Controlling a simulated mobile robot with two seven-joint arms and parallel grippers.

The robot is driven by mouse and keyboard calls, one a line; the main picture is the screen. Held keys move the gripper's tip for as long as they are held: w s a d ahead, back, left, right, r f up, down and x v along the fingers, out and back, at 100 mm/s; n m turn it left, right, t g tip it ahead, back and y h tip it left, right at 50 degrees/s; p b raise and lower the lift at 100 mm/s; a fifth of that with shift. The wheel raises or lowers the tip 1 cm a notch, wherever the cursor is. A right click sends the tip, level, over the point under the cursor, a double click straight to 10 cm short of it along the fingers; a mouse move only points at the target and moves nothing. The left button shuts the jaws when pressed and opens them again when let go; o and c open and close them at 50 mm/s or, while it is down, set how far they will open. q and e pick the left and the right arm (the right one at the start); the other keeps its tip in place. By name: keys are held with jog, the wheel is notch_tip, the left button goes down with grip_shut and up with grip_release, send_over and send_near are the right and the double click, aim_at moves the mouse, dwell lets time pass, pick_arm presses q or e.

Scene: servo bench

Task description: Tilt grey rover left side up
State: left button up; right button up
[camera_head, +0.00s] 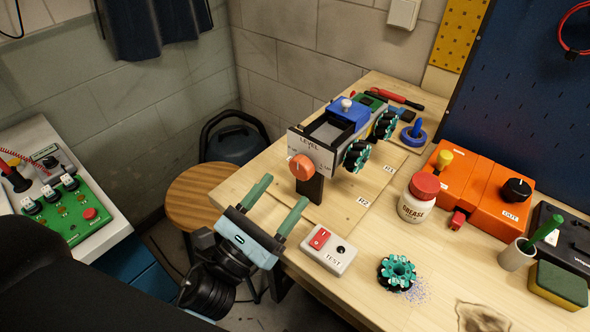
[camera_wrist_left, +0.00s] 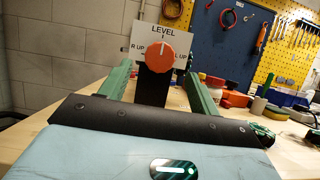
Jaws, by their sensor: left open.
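The grey rover (camera_head: 331,132) sits raised on the wooden bench, with teal-rollered wheels (camera_head: 357,156) on its right side. At its near end a pale panel (camera_head: 316,150) reads LEVEL and carries an orange knob (camera_head: 301,167). In the left wrist view the knob (camera_wrist_left: 160,55) has its white mark pointing up at LEVEL, between R UP on the left and L UP on the right. My left gripper (camera_head: 282,192) is open and empty, its green fingers pointing at the knob from the near side, apart from it. In the left wrist view its fingers (camera_wrist_left: 158,73) lie either side below the knob.
A grey TEST box (camera_head: 328,249) with a red switch stands right of my left gripper. A loose teal wheel (camera_head: 397,272), grease jar (camera_head: 419,198) and orange unit (camera_head: 485,191) stand to the right. A wooden stool (camera_head: 196,194) is beyond the bench's left edge.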

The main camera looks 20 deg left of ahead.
aim_at(298, 173)
pick_arm(q)
jog(key=x, duration=0.2)
jog(key=p+x, duration=0.1)
jog(key=x, duration=0.1)
jog(key=shift+r, duration=0.25)
jog(key=shift+w+d, duration=0.15)
jog(key=shift+w, duration=0.4)
pick_arm(e)
jog(key=shift+w+r+t, duration=0.15)
jog(key=shift+w+r, duration=0.2)
jog(key=shift+r, duration=0.2)
jog(key=shift+w+r+t, duration=0.15)
jog(key=shift+w+r, duration=0.2)
jog(key=shift+r, duration=0.2)
pick_arm(q)
jog(key=shift+c, duration=0.4)
grip_shut()
pick_arm(e)
jog(key=shift+w+r, duration=0.15)
jog(key=shift+w, duration=0.05)
